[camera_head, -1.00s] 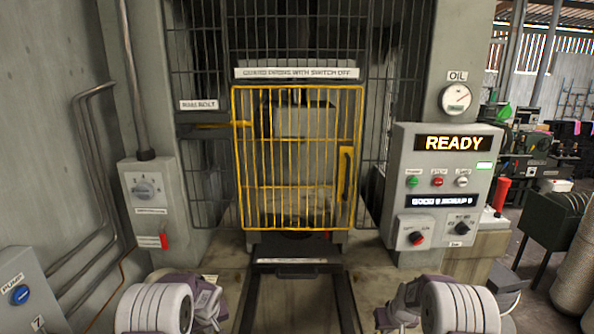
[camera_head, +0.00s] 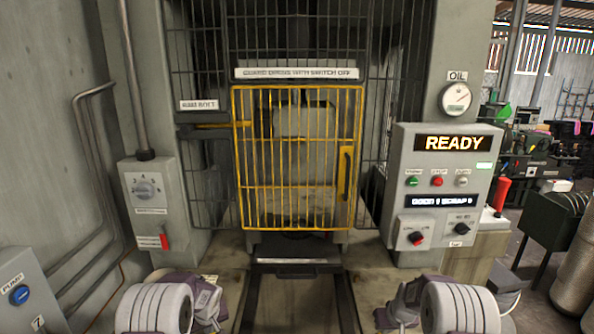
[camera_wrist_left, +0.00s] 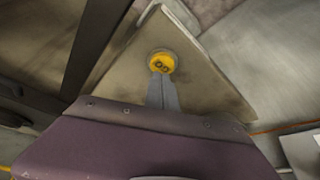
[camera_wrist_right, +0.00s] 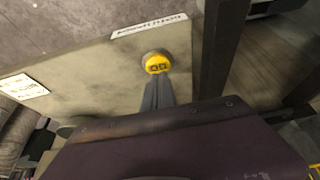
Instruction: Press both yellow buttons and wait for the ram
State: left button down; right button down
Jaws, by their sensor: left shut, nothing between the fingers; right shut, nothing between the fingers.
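One yellow button (camera_wrist_left: 162,61) shows in the left wrist view, on a beige block. The shut, empty fingertips of my left gripper (camera_wrist_left: 161,76) are at its near edge. Another yellow button (camera_wrist_right: 157,62) shows in the right wrist view. The shut, empty fingertips of my right gripper (camera_wrist_right: 158,78) are at its near edge. I cannot tell whether either button is pushed down. In the head view both buttons are hidden by my arms. A pale block (camera_head: 305,121), perhaps part of the ram, shows behind the bars of the closed yellow guard (camera_head: 237,160).
The control box (camera_head: 400,165) at right has a lit display (camera_head: 454,143) reading READY. A grey switch box (camera_head: 150,190) stands at left, and a PUMP box (camera_head: 20,295) at the lower left. Dark rails (camera_head: 345,300) run between my arms.

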jog(key=shift+f, duration=0.65)
jog(key=shift+r, duration=0.7)
